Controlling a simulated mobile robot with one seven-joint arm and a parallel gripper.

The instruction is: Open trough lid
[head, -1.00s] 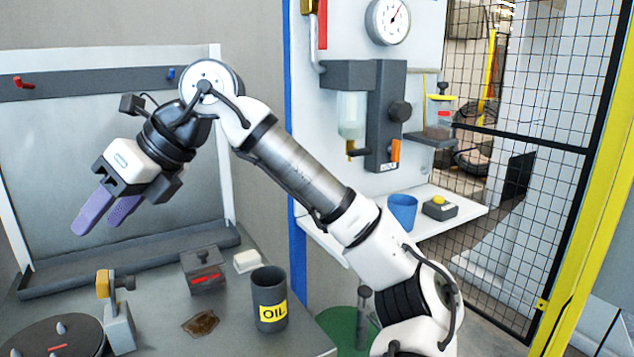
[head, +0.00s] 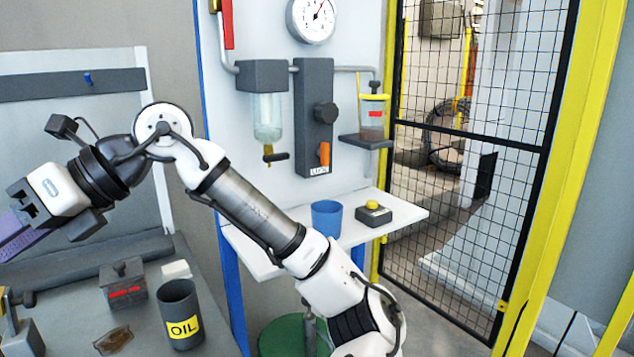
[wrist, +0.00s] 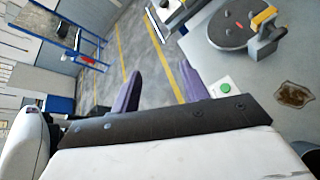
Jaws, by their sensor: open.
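My gripper (head: 14,236) is at the left edge of the head view, with its purple fingers partly cut off. In the wrist view the fingers (wrist: 162,88) stand apart with nothing between them. A dark box with a knobbed lid and a red mark (head: 123,287) sits on the bench, below and to the right of my gripper; its lid looks shut. I cannot tell whether this box is the trough. No other thing that is clearly a trough lid shows.
An OIL can (head: 181,318) and a brown stain (head: 113,341) are on the bench. A white shelf (head: 270,262) holds a blue cup (head: 326,218) and a yellow-button box (head: 373,213). A mesh fence (head: 480,130) stands right. The wrist view shows a round plate (wrist: 225,30) and open floor.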

